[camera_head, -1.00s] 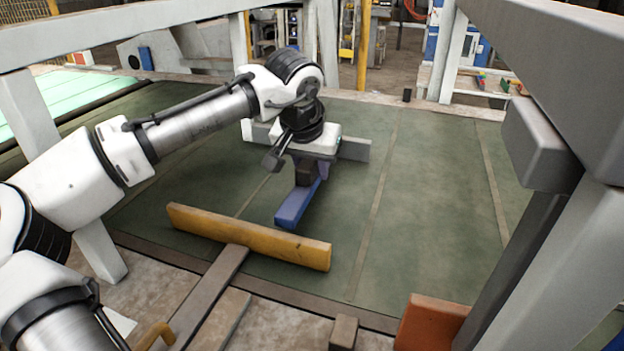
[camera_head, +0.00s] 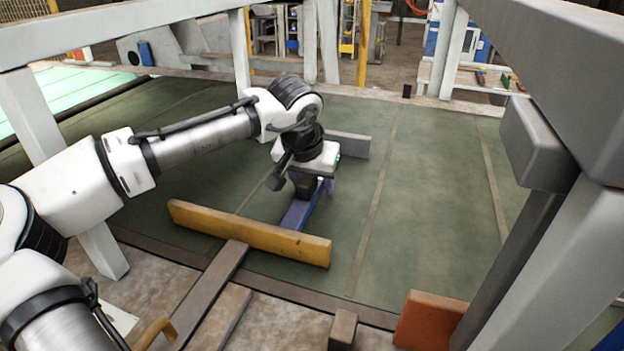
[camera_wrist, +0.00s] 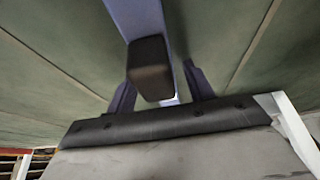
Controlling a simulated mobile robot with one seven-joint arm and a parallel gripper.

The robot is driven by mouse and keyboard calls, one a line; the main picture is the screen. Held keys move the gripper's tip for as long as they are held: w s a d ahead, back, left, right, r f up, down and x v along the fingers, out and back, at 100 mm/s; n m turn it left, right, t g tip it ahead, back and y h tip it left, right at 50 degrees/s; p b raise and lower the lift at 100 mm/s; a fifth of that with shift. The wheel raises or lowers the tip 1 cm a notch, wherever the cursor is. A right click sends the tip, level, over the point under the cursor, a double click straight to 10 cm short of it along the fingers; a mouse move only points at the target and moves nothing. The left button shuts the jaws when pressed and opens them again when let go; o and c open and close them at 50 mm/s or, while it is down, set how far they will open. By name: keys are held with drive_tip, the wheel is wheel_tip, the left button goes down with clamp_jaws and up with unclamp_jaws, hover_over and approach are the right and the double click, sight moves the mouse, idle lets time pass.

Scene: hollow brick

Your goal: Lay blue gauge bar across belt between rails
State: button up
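The blue gauge bar (camera_head: 299,215) is below my gripper (camera_head: 312,187), running from under it toward the yellow rail (camera_head: 250,234). The yellow rail hides its near end. In the wrist view the blue bar (camera_wrist: 138,14) runs up past a dark block (camera_wrist: 150,70), its grip. A grey rail (camera_head: 350,145) lies farther back, partly hidden by my wrist. The green belt (camera_head: 430,230) is under all of this. I cannot tell whether the bar touches the belt.
An orange block (camera_head: 430,320) and a small brown block (camera_head: 343,329) stand at the belt's near edge. A brown beam (camera_head: 212,292) meets the yellow rail. Grey frame posts (camera_head: 540,260) rise at right. The belt right of the bar is clear.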

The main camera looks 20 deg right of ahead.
drive_tip(key=shift+r, duration=0.1)
drive_tip(key=shift+r+p, duration=0.3)
drive_tip(key=p+v, duration=0.5)
drive_tip(key=v, duration=0.6)
drive_tip(key=shift+s+a+r, duration=0.1)
drive_tip(key=shift+r, duration=0.15)
